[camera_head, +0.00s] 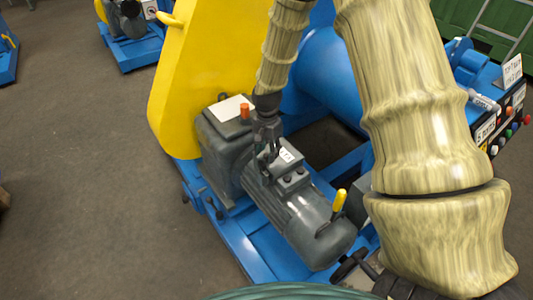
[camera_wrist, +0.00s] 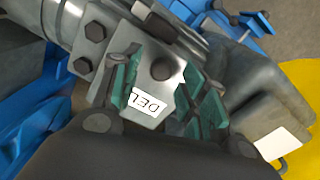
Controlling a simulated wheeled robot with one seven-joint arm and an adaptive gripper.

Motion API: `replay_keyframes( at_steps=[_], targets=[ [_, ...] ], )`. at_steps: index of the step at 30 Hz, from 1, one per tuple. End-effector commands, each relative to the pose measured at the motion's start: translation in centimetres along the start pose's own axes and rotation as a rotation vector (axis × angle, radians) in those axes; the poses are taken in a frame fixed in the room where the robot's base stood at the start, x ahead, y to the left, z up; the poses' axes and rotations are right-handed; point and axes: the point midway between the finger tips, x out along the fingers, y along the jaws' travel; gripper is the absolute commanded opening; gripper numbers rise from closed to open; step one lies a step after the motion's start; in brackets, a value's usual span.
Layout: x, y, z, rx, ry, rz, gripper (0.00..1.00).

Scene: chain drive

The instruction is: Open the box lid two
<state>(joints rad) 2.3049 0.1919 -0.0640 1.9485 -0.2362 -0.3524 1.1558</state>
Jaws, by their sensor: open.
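A grey motor (camera_head: 312,222) carries a small grey terminal box with a bolted lid (camera_head: 296,180) on top; a white label lies at its edge. In the wrist view this lid (camera_wrist: 95,45) shows dark hex bolts and a tilted plate with a white label reading "DEL". My gripper (camera_head: 268,150) points down at the box. In the wrist view its teal finger pads (camera_wrist: 163,88) stand apart on either side of the labelled plate. I cannot tell whether they touch it. The lid looks closed, and my gripper partly hides it in the head view.
A yellow guard (camera_head: 195,75) and a grey gearbox (camera_head: 222,140) with an orange cap stand left of the motor. A yellow-handled lever (camera_head: 339,199) rises at the motor's right end. A blue frame (camera_head: 240,245) lies below. A control panel (camera_head: 500,125) is at right.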

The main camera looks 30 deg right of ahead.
Motion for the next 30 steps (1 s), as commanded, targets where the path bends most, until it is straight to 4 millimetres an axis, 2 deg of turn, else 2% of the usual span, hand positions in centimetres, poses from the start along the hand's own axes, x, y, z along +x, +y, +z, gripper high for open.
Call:
replay_keyframes(
  at_steps=[6,14,17,21,22,30],
  targets=[
    [1.19,-0.05,0.04,-0.001,0.001,-0.001,0.43],
    [1.26,-0.07,0.06,-0.002,0.001,-0.001,0.43],
    [1.25,-0.08,0.06,-0.002,0.001,-0.001,0.29],
    [1.25,-0.07,0.06,-0.002,0.001,-0.001,0.03],
    [1.24,-0.07,0.06,-0.002,0.001,-0.001,0.0],
    [1.1,-0.22,0.17,-0.004,-0.006,-0.002,0.0]
  ],
)
